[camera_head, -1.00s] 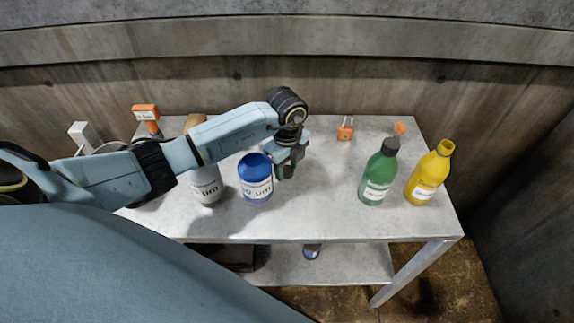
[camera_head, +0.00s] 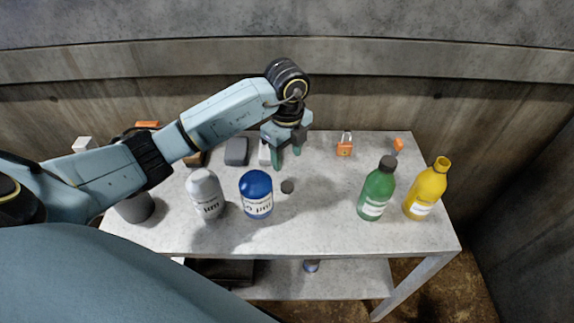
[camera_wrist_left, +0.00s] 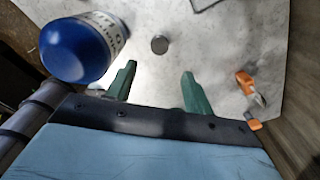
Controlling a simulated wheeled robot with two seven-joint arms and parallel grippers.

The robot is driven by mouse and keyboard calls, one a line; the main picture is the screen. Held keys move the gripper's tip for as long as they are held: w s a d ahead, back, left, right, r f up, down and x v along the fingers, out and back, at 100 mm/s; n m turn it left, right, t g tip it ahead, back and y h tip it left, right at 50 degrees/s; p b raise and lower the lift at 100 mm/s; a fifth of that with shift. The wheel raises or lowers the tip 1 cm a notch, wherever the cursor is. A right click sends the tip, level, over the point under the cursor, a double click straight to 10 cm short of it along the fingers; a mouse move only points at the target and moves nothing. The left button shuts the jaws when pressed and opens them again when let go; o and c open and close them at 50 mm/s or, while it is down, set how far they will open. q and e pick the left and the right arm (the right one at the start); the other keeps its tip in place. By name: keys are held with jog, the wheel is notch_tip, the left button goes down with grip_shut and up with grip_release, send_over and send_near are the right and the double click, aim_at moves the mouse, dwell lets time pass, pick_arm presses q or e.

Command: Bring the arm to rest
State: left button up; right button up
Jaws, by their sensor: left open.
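My left arm comes in from the left, and its gripper (camera_head: 287,160) hangs over the back middle of the metal table (camera_head: 320,228). Its two green fingers are apart with nothing between them, also in the wrist view (camera_wrist_left: 155,90). A blue bottle (camera_head: 256,194) stands in front and to the left of the fingers. It shows at the upper left of the wrist view (camera_wrist_left: 75,50). A small dark round cap (camera_head: 287,186) lies on the table beside it, clear of the fingers. My right gripper is in neither view.
A white bottle (camera_head: 206,192) stands left of the blue one. A green bottle (camera_head: 376,190) and a yellow bottle (camera_head: 427,190) stand at the right. An orange padlock (camera_head: 344,148) lies at the back. A concrete wall (camera_head: 450,105) rises behind. The table's middle right is clear.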

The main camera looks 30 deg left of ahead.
pick_arm(q)
jog(key=shift+r, duration=0.8)
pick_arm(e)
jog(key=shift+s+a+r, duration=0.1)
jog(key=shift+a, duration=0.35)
